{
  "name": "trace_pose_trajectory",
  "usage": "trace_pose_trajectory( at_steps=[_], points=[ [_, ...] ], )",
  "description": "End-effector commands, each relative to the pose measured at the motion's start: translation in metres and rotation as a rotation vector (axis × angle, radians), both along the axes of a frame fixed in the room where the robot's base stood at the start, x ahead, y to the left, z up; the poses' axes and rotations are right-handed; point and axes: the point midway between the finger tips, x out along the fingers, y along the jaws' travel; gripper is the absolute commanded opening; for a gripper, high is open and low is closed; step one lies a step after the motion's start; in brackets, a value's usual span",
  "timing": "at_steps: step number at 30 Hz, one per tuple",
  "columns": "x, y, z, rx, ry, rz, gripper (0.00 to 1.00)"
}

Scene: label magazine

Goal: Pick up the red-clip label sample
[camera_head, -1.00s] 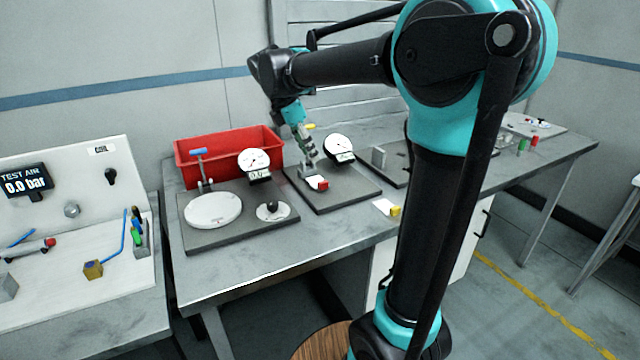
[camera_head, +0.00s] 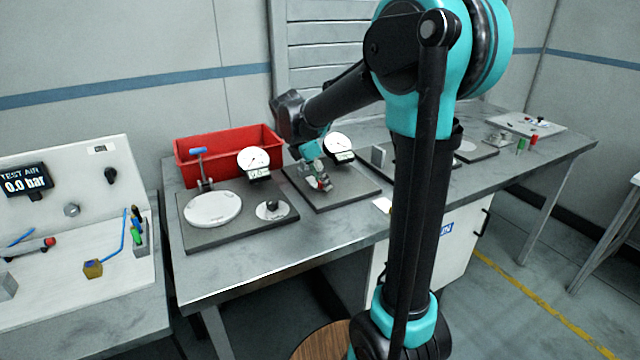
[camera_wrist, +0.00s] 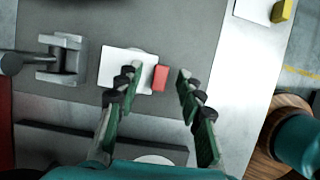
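The red-clip label sample is a white card (camera_wrist: 112,68) with a red clip (camera_wrist: 160,78) on its right end in the wrist view. It lies on a small round light base on a grey plate. My gripper (camera_wrist: 157,76) is open, its green-padded fingers apart. The left fingertip overlaps the card in view and the right one is beyond the clip, with the clip between them. I cannot tell the height left between fingertips and card.
A yellow-clip sample's card (camera_head: 382,205) lies near the table's front edge; its yellow clip (camera_wrist: 283,10) shows in the wrist view. A metal clamp (camera_wrist: 62,58) stands left of the red-clip sample. A dial gauge (camera_head: 338,143) and red bin (camera_head: 228,150) stand behind.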

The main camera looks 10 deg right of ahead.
Motion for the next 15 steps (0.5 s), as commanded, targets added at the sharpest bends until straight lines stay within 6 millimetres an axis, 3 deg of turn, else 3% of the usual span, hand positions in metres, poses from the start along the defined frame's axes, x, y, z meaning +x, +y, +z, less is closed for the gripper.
trace_pose_trajectory(
  at_steps=[5,15],
  points=[
    [0.0,0.0001,-0.0001,0.0,0.0,0.0,0.38],
    [-0.0001,0.0002,0.0001,0.0,0.0,0.0,0.0]
  ],
)
